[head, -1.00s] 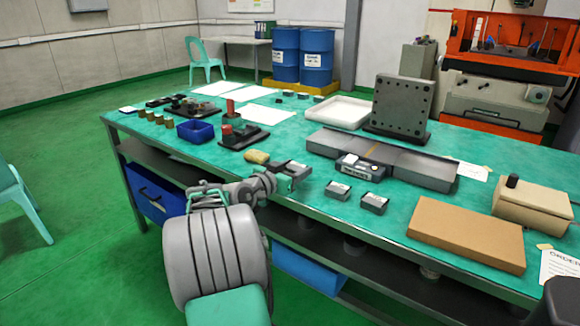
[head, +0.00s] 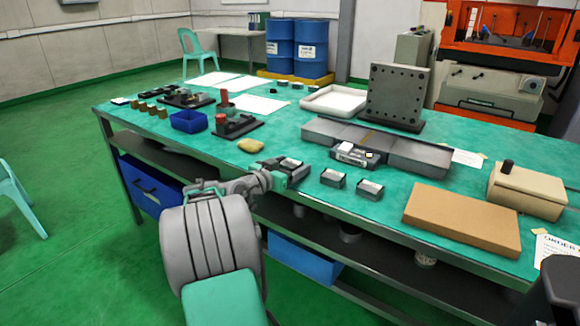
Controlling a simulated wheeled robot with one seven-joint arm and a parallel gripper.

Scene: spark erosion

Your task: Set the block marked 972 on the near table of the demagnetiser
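My gripper (head: 295,174) is at the front edge of the green table, with its fingers on either side of a small dark block with a pale top label (head: 291,163). It looks shut on this block; the marking is too small to read. Two similar dark blocks with white labels, a left one (head: 333,179) and a right one (head: 369,190), stand just right of the gripper. The demagnetiser (head: 420,155) is a long, low grey unit behind them, with a flat surface on both sides and a control box (head: 355,156) at its front.
A brown board (head: 460,218) and a beige box (head: 527,190) lie to the right. A yellow sponge (head: 250,146), a dark fixture (head: 236,126) and a blue bin (head: 188,121) are to the left. An upright drilled plate (head: 397,95) and a white tray (head: 334,101) stand behind the demagnetiser.

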